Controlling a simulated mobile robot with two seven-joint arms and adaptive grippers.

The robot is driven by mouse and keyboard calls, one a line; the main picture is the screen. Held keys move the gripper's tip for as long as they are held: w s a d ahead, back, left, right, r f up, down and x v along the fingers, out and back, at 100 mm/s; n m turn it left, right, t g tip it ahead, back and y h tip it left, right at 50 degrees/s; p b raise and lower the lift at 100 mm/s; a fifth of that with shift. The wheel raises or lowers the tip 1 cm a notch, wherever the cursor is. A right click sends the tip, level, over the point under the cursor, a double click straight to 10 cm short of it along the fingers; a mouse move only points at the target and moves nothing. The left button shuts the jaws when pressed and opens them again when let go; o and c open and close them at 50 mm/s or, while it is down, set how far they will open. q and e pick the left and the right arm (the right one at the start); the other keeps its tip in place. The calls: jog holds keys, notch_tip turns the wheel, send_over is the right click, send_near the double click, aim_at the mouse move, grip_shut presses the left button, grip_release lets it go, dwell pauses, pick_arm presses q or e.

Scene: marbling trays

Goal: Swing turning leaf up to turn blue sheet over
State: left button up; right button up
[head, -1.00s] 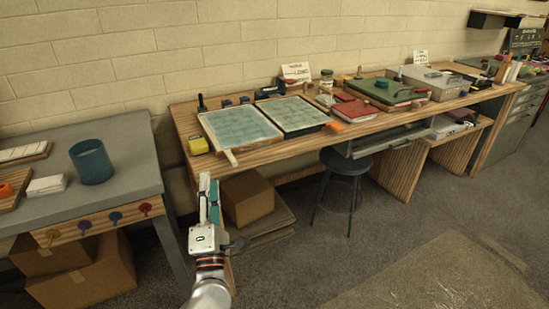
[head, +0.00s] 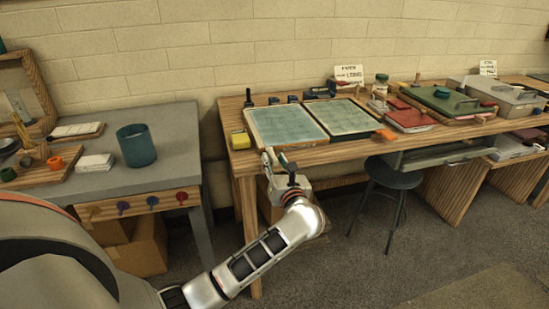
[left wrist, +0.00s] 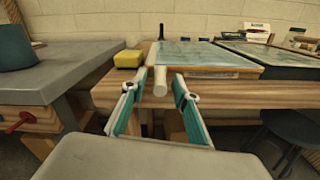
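The turning leaf (head: 247,122) is a flat framed panel with a pale blue-green sheet (head: 285,126) on it, lying flat at the left end of the wooden bench. A pale rod handle (left wrist: 160,82) sticks out from its near left corner, past the bench's front edge. My left gripper (head: 274,156) is just in front of this edge. In the left wrist view its teal-padded fingers (left wrist: 157,90) are open, one on each side of the handle, with no clear contact. The handle is mostly hidden in the head view. My right gripper is not in view.
A second framed panel (head: 372,130) lies right of the leaf. A grey table (head: 185,140) stands left, across a gap. A stool (head: 393,175) stands before the bench.

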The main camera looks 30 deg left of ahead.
pick_arm(q)
jog(key=shift+x, duration=1.15)
grip_shut()
jog(key=shift+r, duration=0.1)
